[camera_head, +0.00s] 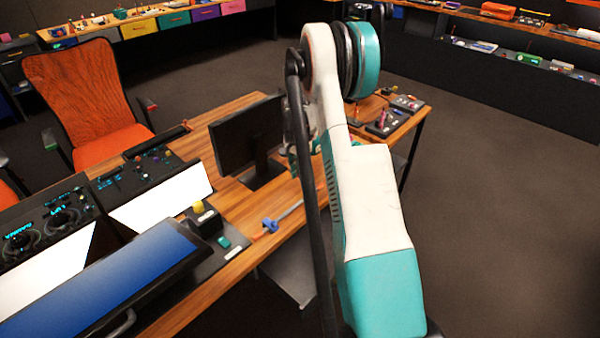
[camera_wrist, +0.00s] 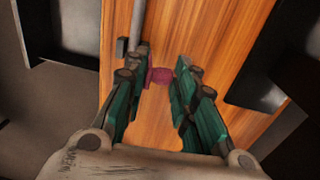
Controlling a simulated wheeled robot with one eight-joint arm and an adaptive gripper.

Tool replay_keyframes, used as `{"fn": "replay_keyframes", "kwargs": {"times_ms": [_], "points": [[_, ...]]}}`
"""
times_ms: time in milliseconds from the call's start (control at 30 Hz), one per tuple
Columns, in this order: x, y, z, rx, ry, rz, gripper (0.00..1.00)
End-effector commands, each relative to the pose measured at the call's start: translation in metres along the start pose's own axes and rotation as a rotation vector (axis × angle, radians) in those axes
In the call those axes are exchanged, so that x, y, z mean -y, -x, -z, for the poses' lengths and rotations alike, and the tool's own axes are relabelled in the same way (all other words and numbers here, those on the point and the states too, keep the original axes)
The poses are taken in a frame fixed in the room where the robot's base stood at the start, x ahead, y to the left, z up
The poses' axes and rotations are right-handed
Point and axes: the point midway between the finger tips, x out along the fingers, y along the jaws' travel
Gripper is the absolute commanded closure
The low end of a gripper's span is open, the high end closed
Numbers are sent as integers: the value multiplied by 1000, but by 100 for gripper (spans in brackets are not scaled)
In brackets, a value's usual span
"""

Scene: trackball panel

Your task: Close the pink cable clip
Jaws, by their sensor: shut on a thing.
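The pink cable clip (camera_wrist: 160,76) shows as a small dark pink piece in the wrist view, on the wooden desk. A grey cable (camera_wrist: 139,22) runs down from the top to beside the left finger. The fingers hide part of the clip, so I cannot tell whether its jaw is open or closed. In the head view my arm hides the clip and most of my gripper.
The wooden desk (camera_head: 232,112) bears a black monitor (camera_head: 247,134). A blue clip (camera_head: 270,225) sits on a grey cable near the desk edge, beside a yellow-topped button box (camera_head: 203,215). An orange chair (camera_head: 88,100) stands behind. The floor at right is clear.

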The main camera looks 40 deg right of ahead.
Motion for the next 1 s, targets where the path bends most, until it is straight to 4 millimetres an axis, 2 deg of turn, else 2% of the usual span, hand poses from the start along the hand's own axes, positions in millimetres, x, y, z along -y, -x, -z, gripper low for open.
{"fn": "replay_keyframes", "kwargs": {"times_ms": [367,1000], "points": [[-14,2,0,0,-5,179,98],[-52,-12,1,-3,-7,733,98]]}}
